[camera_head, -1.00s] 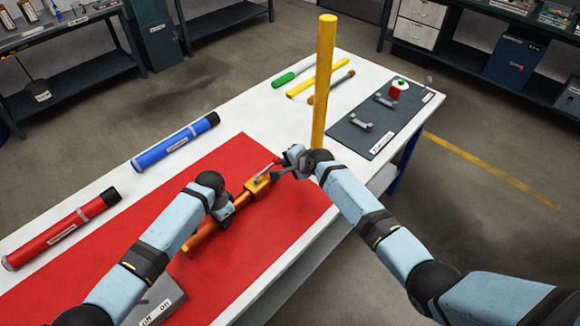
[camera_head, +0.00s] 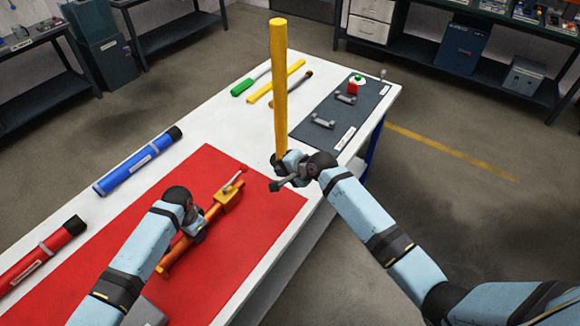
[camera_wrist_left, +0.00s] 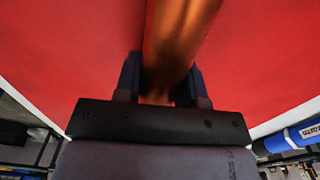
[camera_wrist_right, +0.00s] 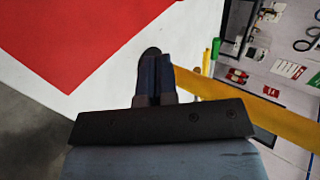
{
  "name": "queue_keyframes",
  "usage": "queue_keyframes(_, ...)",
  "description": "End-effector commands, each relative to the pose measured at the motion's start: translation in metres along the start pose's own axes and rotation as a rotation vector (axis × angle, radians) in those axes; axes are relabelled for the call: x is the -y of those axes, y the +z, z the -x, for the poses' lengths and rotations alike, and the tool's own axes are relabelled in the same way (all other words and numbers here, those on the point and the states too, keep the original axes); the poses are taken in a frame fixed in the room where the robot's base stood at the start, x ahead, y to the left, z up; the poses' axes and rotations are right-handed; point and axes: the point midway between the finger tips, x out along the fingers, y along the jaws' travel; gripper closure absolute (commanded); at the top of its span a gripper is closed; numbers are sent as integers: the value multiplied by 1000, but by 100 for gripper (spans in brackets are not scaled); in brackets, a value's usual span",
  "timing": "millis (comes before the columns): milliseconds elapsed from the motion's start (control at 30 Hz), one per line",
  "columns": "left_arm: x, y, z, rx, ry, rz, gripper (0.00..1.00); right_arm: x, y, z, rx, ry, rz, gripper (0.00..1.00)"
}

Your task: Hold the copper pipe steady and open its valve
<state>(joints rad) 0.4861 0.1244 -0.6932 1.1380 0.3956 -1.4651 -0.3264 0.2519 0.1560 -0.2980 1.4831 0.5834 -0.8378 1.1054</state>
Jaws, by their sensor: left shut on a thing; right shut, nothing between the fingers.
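The copper pipe (camera_head: 180,258) lies on the red mat, with a yellow-orange valve body (camera_head: 229,196) towards its far end. A slim lever with a red tip (camera_head: 243,168) sits on the valve and looks roughly in line with the pipe. My left gripper (camera_head: 197,231) is shut on the pipe, nearer than the valve. The left wrist view shows its fingers (camera_wrist_left: 160,85) on both sides of the pipe, which is blurred there. My right gripper (camera_head: 274,186) is shut and empty, to the right of the lever and apart from it. Its closed fingers (camera_wrist_right: 155,75) show in the right wrist view.
A tall yellow pole (camera_head: 279,85) stands close beside my right gripper, which hides its base. Blue (camera_head: 138,162) and red (camera_head: 40,255) cylinders lie left of the red mat (camera_head: 265,225). A dark mat (camera_head: 330,138) with small fittings lies at the far right.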

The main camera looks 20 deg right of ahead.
Motion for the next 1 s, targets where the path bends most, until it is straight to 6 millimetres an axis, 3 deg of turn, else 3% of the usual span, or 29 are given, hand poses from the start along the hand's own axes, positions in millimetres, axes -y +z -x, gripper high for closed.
queue_keyframes(200,0,0,0,2,0,-1,100,0,-6,30,-1,1,2,100)
queue_keyframes(567,0,1,0,2,0,-1,100,1,-8,36,-1,0,0,100)
queue_keyframes(600,0,1,0,2,0,0,59,1,-8,36,0,0,0,100)
queue_keyframes(700,0,0,0,2,0,0,36,1,-8,36,0,0,1,100)
queue_keyframes(1000,0,0,1,0,0,0,34,1,-8,36,0,0,0,100)
